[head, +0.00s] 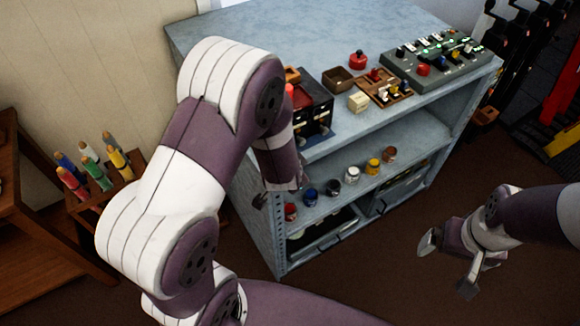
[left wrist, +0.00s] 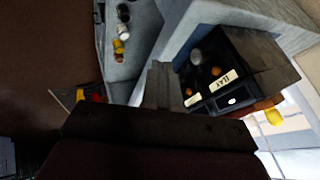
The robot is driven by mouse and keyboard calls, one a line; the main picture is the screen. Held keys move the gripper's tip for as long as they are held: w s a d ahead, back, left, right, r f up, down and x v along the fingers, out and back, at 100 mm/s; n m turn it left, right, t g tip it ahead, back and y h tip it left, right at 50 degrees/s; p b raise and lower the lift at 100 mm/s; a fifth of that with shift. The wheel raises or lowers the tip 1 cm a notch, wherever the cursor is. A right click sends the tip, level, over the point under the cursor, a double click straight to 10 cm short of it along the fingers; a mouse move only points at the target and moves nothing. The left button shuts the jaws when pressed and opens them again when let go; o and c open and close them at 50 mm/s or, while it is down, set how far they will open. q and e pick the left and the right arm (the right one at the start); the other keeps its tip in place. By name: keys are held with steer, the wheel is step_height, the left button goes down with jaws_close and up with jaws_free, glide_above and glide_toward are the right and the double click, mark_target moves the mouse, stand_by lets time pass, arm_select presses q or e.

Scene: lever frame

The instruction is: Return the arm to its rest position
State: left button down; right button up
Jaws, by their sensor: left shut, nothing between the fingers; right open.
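My left arm (head: 185,165) reaches across the head view, bent down at the front left of the blue-grey cabinet (head: 335,38). In the left wrist view the fingers of my left gripper (left wrist: 158,85) are together with nothing between them. The dark lever box (head: 314,110) stands on the cabinet top, partly hidden behind my left arm. In the left wrist view the lever box (left wrist: 235,70) is right of the fingers, apart from them, with pale labels and knobbed levers. My right gripper (head: 449,264) is open and empty, over the floor right of the cabinet.
A grey control panel (head: 437,62), a wooden tray (head: 388,90) and small boxes sit on the cabinet top. Several paint jars (head: 352,175) stand on the shelf below. A wooden rack with coloured bottles (head: 122,165) is at left. Brown floor (head: 385,265) is clear between cabinet and right gripper.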

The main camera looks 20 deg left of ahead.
arm_select(q)
steer(key=s+d+r+n+g+h+p, duration=0.1)
steer(key=s+d+r+n+g, duration=0.15)
steer(key=s, duration=0.35)
steer(key=s+d+r+n+g+h, duration=0.1)
steer(key=s+r+n+g+h, duration=0.1)
steer(key=s+r+g, duration=0.3)
steer(key=shift+n+t+y, duration=0.6)
steer(key=shift+n+t, duration=0.25)
steer(key=a, duration=0.1)
steer(key=s+a+r, duration=0.1)
steer(key=a, duration=0.1)
steer(key=a+r, duration=0.1)
steer(key=shift+s+a, duration=0.15)
steer(key=shift+s, duration=0.15)
arm_select(e)
steer(key=shift+w+a+r, duration=0.3)
steer(key=shift+a+r, duration=0.15)
steer(key=shift+r, duration=0.1)
